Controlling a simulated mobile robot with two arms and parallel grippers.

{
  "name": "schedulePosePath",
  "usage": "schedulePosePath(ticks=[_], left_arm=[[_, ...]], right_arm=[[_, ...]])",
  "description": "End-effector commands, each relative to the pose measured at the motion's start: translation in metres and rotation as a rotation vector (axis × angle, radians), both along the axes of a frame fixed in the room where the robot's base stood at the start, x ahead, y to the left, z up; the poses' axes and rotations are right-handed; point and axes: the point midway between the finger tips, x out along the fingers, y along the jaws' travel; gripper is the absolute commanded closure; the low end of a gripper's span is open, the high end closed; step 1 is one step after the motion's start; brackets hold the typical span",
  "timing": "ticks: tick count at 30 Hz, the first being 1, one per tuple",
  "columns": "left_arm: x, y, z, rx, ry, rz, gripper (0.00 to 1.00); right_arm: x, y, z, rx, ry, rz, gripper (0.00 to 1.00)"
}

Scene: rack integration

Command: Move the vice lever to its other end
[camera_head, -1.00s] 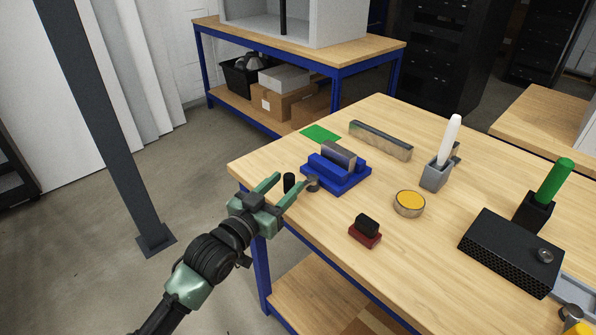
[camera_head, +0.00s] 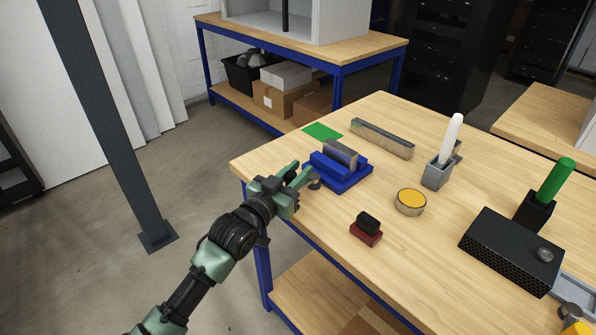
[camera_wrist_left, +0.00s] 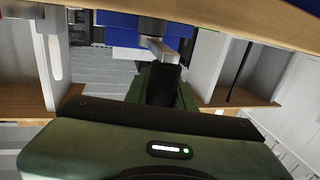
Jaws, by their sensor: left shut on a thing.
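The blue vice (camera_head: 340,178) with grey jaws sits near the left edge of the wooden workbench. My left gripper (camera_head: 297,176) is at the vice's near left side and is shut on the vice lever. In the left wrist view the lever's black handle (camera_wrist_left: 163,86) stands between the green fingers. A short metal arm (camera_wrist_left: 160,48) joins it to the blue vice body (camera_wrist_left: 125,38). In the head view the handle is hidden behind the fingers. The dark round hub (camera_head: 314,184) of the lever shows just right of the fingertips. My right gripper is not in view.
The workbench (camera_head: 310,222) also holds a green sheet (camera_head: 322,132), a long grey bar (camera_head: 382,138), a yellow-topped round tin (camera_head: 411,202), a red-and-black block (camera_head: 366,229) and a black perforated box (camera_head: 511,250). Bare wood lies in front of the vice.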

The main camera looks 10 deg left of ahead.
Motion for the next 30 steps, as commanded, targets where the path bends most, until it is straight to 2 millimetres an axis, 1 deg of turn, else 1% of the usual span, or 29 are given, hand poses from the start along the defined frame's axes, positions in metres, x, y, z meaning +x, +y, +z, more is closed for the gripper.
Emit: schedulePosePath(ticks=[30], left_arm=[[0.0, 0.0003, 0.0001, 0.0, 0.0, 0.0, 1.0]], right_arm=[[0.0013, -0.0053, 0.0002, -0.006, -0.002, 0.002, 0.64]])
